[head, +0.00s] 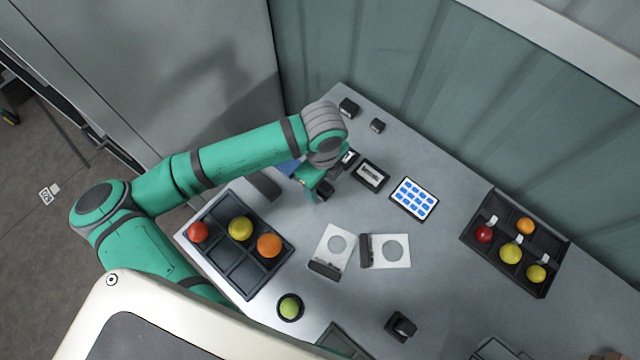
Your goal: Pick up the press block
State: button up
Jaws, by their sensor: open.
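My gripper (318,190) is open at the end of the green arm, low over the back left of the grey table. A dark shape shows right at its fingertips; I cannot tell whether it is a finger or a separate block. No object is clearly marked as the press block. Dark block-like things in view are a flat bar (264,186) left of the gripper, a black block with a raised top (401,327) at the front, and two small black blocks (348,107) (377,125) at the back. My wrist hides part of the table.
A divided tray (238,262) with several fruits stands at left, another (482,260) at right. Two white cards (330,243) (402,250) with dark bars lie mid-table. A blue-keyed panel (414,199), a black device (370,174) and a green fruit (290,307) in a dish are also there.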

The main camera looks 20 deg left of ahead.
jog(key=shift+f, duration=0.15)
jog(key=c, duration=1.2)
jog(key=shift+o, duration=0.2)
